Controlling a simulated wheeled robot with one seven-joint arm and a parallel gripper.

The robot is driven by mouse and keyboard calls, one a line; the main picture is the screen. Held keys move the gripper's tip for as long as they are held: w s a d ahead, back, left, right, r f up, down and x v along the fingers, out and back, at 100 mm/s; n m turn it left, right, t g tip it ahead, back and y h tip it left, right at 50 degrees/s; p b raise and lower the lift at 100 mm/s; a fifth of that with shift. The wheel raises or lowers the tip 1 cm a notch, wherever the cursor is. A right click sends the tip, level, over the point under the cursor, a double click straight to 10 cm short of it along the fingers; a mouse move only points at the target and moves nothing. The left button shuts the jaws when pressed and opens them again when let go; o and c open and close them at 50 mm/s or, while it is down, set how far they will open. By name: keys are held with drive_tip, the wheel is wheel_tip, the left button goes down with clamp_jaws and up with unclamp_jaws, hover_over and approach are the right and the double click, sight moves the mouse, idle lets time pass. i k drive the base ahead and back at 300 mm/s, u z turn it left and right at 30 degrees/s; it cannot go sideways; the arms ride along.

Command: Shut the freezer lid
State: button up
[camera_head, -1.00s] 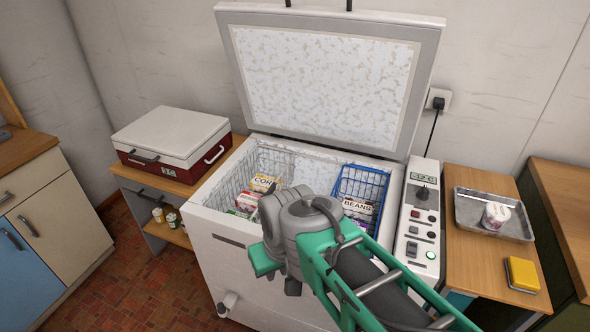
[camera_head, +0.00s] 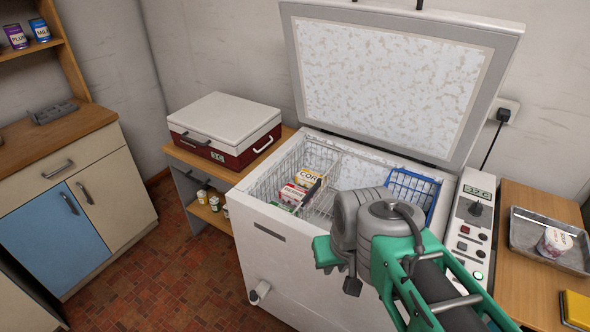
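The white chest freezer (camera_head: 285,255) stands in the middle of the view. Its lid (camera_head: 390,75) is raised, leaning back near the wall, with a frosted inner panel facing me. Inside are a white wire basket (camera_head: 290,172) with boxes, one marked CORN (camera_head: 311,176), and a blue basket (camera_head: 413,187). My arm reaches in from the lower right, in front of the freezer, and covers part of the blue basket. The arm is apart from the lid.
A red and white cooler (camera_head: 224,128) sits on a wooden stand at left. A control panel (camera_head: 470,230) with a display is at the freezer's right. A metal tray (camera_head: 530,238) holding a tub and a yellow sponge (camera_head: 577,309) lie further right. Tiled floor (camera_head: 150,275) is clear at left.

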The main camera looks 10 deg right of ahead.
sight(419, 82)
drive_tip(key=u, duration=0.4)
drive_tip(key=k, duration=0.45)
drive_tip(key=u, duration=1.1)
drive_tip(key=i, duration=1.15)
drive_tip(key=z, duration=1.15)
drive_tip(key=i, duration=0.55)
drive_tip(key=z, duration=0.55)
